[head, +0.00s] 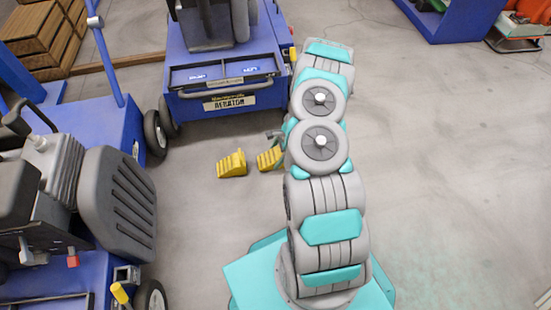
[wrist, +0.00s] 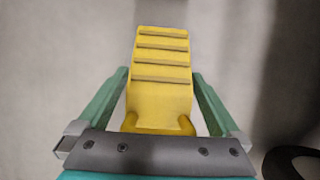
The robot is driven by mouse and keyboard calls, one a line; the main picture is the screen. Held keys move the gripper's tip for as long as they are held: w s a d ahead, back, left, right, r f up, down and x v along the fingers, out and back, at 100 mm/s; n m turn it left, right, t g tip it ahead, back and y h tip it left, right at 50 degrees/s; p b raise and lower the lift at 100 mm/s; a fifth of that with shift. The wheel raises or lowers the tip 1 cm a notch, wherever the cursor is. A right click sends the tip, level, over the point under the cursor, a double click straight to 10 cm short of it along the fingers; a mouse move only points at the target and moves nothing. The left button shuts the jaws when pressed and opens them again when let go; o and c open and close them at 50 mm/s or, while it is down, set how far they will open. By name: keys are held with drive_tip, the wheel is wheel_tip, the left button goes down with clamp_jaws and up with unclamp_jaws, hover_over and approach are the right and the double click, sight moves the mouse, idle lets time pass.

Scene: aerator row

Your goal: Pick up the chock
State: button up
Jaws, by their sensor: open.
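Two yellow stepped chocks lie on the floor in the head view. The left chock (head: 232,163) is in full view. The right chock (head: 269,158) is partly hidden behind my arm. In the wrist view a yellow chock (wrist: 162,75) lies between the two green fingers of my gripper (wrist: 161,76), with a small gap on each side. Its ridged face points up and its yellow handle loop is close to the gripper's palm. The fingers are open and hold nothing. In the head view my gripper is mostly hidden by the arm, near the right chock.
A blue aerator (head: 225,75) on black wheels stands just behind the chocks. Wooden crates (head: 40,35) are at the far left. A dark curved object (wrist: 294,163) shows at the wrist view's lower right. Floor at right is clear.

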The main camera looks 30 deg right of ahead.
clamp_jaws()
idle(0.7)
